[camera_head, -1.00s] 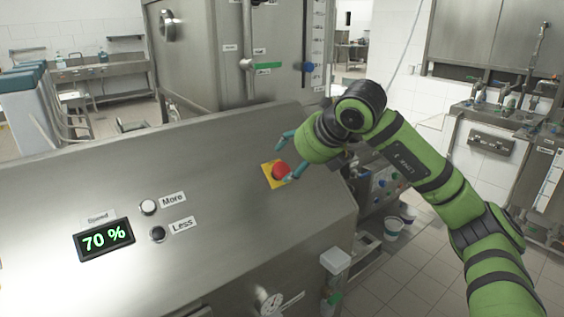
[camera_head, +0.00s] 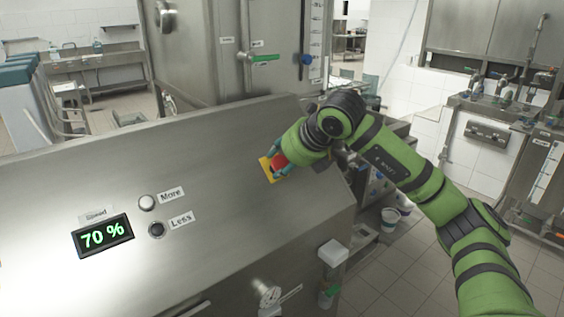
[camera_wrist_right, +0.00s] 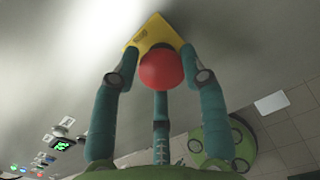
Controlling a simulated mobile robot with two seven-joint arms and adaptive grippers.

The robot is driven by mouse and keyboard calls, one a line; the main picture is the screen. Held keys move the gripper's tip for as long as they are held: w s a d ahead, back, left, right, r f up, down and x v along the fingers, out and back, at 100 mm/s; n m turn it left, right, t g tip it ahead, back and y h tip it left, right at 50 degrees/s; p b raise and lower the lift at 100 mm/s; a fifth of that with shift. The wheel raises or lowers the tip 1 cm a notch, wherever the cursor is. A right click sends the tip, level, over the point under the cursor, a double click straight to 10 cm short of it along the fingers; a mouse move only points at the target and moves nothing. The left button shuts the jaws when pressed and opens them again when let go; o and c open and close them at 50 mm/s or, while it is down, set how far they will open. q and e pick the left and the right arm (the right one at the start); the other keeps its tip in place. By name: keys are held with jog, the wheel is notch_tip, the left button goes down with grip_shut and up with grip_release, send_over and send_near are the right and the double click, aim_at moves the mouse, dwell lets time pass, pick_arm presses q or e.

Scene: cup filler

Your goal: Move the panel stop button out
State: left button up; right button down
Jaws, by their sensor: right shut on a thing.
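The red stop button (camera_head: 279,161) stands on a yellow plate (camera_head: 266,170) on the sloping steel panel (camera_head: 220,190). My right gripper (camera_head: 280,158) is at the button, with its teal fingers around it. In the right wrist view the red button (camera_wrist_right: 161,70) sits between the fingers of my right gripper (camera_wrist_right: 160,72), which are shut on it, in front of the yellow plate (camera_wrist_right: 152,30). Whether the button is pressed in or out cannot be told. My left gripper is in neither view.
On the panel's left are a speed display (camera_head: 103,236) reading 70 %, a white More button (camera_head: 147,202) and a dark Less button (camera_head: 156,230). A steel cabinet (camera_head: 195,60) rises behind the panel. White buckets (camera_head: 391,216) stand on the floor to the right.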

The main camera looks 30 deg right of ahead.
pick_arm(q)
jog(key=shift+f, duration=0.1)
pick_arm(e)
jog(key=shift+d+r, duration=0.15)
jog(key=shift+r, duration=0.35)
jog(key=c, duration=0.7)
grip_release()
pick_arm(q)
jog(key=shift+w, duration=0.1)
pick_arm(e)
jog(key=shift+s, duration=0.2)
jog(key=shift+f, duration=0.1)
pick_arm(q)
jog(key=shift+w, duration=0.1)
pick_arm(e)
jog(key=v, duration=1.2)
jog(key=shift+s+f, duration=0.1)
